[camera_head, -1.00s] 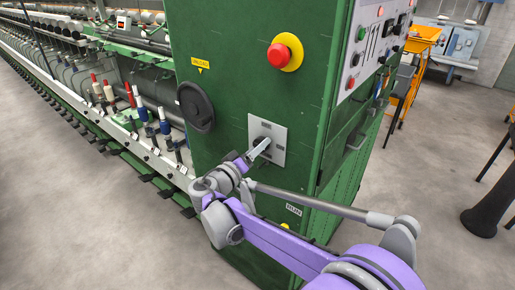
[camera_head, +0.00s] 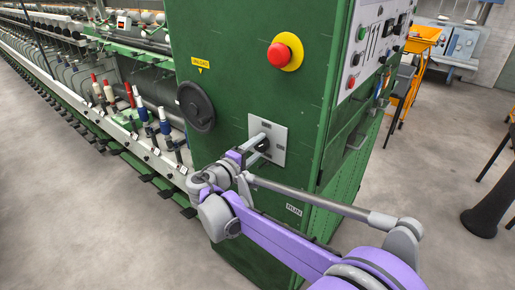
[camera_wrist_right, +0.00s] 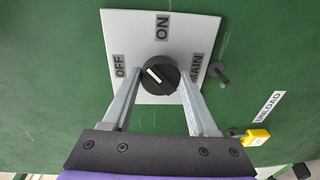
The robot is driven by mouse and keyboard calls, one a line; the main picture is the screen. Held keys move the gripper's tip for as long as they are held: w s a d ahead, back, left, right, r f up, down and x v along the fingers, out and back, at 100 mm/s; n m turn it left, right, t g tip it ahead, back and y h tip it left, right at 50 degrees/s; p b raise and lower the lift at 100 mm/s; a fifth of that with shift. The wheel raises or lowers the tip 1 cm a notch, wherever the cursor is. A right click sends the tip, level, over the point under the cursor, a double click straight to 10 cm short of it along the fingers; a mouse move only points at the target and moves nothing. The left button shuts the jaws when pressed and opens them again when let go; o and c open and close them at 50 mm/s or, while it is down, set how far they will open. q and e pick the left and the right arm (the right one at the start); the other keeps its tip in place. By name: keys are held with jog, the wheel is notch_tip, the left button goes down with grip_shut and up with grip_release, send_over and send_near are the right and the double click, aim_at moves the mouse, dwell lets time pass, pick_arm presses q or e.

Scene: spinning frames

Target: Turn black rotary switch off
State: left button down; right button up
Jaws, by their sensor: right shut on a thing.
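The black rotary switch (camera_wrist_right: 160,75) sits on a pale square plate (camera_wrist_right: 190,28) with the labels OFF at left, ON at top and MAIN at right. Its white mark slants toward the upper left, between OFF and ON. In the head view the plate (camera_head: 279,136) is on the green cabinet's front, and the switch (camera_head: 263,147) is partly covered by my fingers. My right gripper (camera_wrist_right: 160,76) is shut on the switch, one finger on each side of it. It also shows in the head view (camera_head: 260,146). My left gripper is not in view.
The green cabinet (camera_head: 240,90) also bears a red emergency button (camera_head: 278,54) and a black round handle (camera_head: 196,106). Spindles with bobbins (camera_head: 145,115) line the machine at left. A small dark knob (camera_wrist_right: 220,74) is right of the plate. The floor at left is clear.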

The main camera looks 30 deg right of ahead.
jog(key=n, duration=0.4)
jog(key=shift+b, duration=0.3)
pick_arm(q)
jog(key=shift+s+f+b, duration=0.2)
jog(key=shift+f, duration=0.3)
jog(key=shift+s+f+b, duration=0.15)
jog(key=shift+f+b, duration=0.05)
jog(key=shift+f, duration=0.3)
pick_arm(e)
jog(key=shift+n+g, duration=0.5)
jog(key=shift+n, duration=1.8)
jog(key=o, duration=1.4)
jog(key=shift+w, duration=0.1)
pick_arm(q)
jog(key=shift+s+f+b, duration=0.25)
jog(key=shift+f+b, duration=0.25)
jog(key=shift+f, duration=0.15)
pick_arm(e)
jog(key=v, duration=1.1)
jog(key=shift+f, duration=0.1)
